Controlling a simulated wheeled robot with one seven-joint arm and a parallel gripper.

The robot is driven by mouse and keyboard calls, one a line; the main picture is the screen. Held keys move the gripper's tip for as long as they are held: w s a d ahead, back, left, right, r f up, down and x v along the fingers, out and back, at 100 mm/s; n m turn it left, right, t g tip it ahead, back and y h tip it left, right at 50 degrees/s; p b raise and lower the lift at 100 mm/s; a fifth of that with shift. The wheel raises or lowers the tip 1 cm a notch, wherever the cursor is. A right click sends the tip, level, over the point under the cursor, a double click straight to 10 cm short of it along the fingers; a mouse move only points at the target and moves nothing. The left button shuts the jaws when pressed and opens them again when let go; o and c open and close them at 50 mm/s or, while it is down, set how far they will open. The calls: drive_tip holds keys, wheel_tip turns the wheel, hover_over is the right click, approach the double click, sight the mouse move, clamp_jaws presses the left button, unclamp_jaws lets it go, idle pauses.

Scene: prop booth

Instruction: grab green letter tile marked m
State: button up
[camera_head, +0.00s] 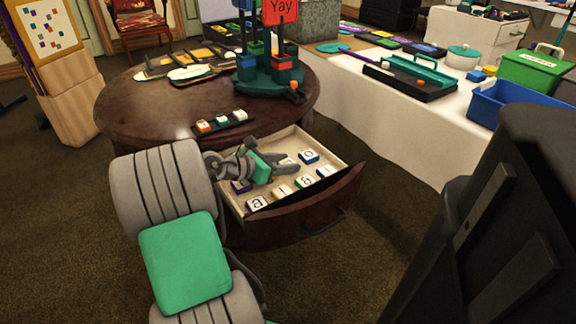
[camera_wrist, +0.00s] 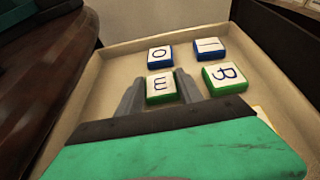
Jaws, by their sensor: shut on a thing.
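The green letter tile marked m (camera_wrist: 160,87) lies in the open drawer, with a white top and green sides. In the wrist view it sits between the two grey fingers of my gripper (camera_wrist: 159,88), which is shut on it. In the head view my gripper (camera_head: 286,163) reaches down into the drawer (camera_head: 318,214), and the fingers and arm partly hide the tile there. The tile appears to be at the drawer floor. I cannot tell whether it is lifted.
Blue-sided tiles marked o (camera_wrist: 160,57) and l (camera_wrist: 210,49) and a green-sided tile (camera_wrist: 224,79) lie close by. Several more tiles line the drawer front. The round table (camera_head: 130,105) stands above the drawer, holding a small tile rack (camera_head: 224,124). A white-covered table (camera_head: 385,125) stands at right.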

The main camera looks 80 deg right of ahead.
drive_tip(key=c, duration=0.3)
drive_tip(key=shift+c, duration=0.2)
